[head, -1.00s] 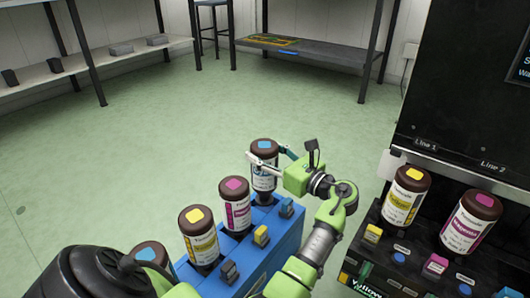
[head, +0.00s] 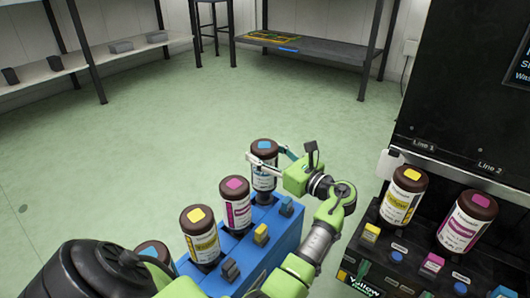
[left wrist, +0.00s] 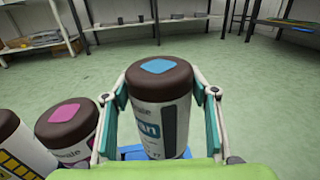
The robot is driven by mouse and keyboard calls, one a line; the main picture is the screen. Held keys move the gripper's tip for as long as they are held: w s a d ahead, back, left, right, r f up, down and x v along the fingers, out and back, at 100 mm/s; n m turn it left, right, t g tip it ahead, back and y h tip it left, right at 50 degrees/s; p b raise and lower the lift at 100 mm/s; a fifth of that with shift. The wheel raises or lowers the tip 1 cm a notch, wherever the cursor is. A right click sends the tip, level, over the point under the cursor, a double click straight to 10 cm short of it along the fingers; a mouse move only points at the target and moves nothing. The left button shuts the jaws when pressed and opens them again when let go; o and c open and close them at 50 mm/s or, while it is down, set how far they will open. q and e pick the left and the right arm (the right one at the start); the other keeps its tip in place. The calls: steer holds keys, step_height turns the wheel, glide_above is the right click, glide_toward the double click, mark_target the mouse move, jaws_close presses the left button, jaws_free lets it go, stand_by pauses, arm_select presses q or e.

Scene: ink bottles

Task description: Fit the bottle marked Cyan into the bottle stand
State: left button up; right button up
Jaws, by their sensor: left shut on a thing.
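The Cyan bottle (head: 264,178) has a dark brown top with a light blue mark and a white label. It stands upright at the far end of the blue bottle stand (head: 283,240), behind a blue tag (head: 286,207). My left gripper (head: 268,157) is shut around it near its upper part. In the left wrist view, the Cyan bottle (left wrist: 160,115) is between both fingers of my left gripper (left wrist: 160,110). Its lower end meets the blue stand; I cannot tell how deep it sits. My right gripper is not in view.
A magenta-marked bottle (head: 235,203) and a yellow-marked bottle (head: 199,235) stand in the blue stand beside it. Another blue-marked bottle (head: 153,252) is partly hidden at lower left. A black machine (head: 465,110) with two bottles is at right. Open green floor (head: 150,150) lies beyond.

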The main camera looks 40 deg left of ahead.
arm_select(q)
steer(key=shift+f, duration=2.1)
stand_by(0.3)
steer(key=o, duration=2.1)
